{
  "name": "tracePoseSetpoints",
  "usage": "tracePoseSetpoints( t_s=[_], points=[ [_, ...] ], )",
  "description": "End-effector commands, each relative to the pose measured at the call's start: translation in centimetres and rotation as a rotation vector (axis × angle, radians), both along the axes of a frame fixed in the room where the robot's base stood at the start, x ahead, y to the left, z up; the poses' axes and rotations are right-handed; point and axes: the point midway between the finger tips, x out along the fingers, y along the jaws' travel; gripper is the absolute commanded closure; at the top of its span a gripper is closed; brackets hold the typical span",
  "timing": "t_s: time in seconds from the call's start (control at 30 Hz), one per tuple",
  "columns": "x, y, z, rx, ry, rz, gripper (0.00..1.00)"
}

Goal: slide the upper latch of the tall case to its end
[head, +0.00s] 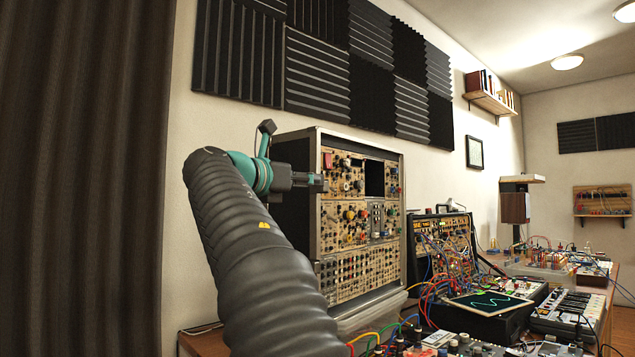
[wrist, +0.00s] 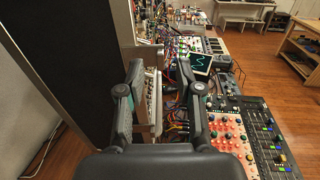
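The tall case (head: 312,230) stands on the desk against the wall, with a dark side, a pale metal frame and tan panels of knobs and jacks. In the wrist view its dark side (wrist: 62,70) fills the left, with the pale frame edge beside it. My gripper (head: 318,181) is at the upper left part of the case's front in the head view. In the wrist view my gripper (wrist: 162,70) has its two fingers apart with nothing held between them. I cannot make out the upper latch; whether the gripper touches the case is unclear.
A smaller synth case with patch cables (head: 440,245) stands to the right. A tablet with a green trace (head: 487,301) and mixers crowd the desk. A mixer (wrist: 262,140) lies at the lower right of the wrist view. Bare wood floor (wrist: 255,75) shows beyond the desk.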

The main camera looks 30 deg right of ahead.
Motion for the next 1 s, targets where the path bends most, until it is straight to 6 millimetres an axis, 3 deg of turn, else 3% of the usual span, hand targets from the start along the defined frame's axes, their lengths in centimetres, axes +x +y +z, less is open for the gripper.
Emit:
tracePoseSetpoints(
  t_s=[0.1,0.3,0.63,0.8,1.0],
  points=[
    [0.4,-1.8,0.1,-0.001,0.0,-0.003,0.65],
    [0.9,-3.3,0.0,0.0,0.0,-0.001,0.65],
    [1.0,-3.5,0.0,-0.001,0.0,0.0,0.65],
    [1.0,-3.5,0.0,-0.001,0.0,0.0,1.0],
    [1.0,-3.5,0.0,-0.001,0.0,0.0,1.0]
  ],
)
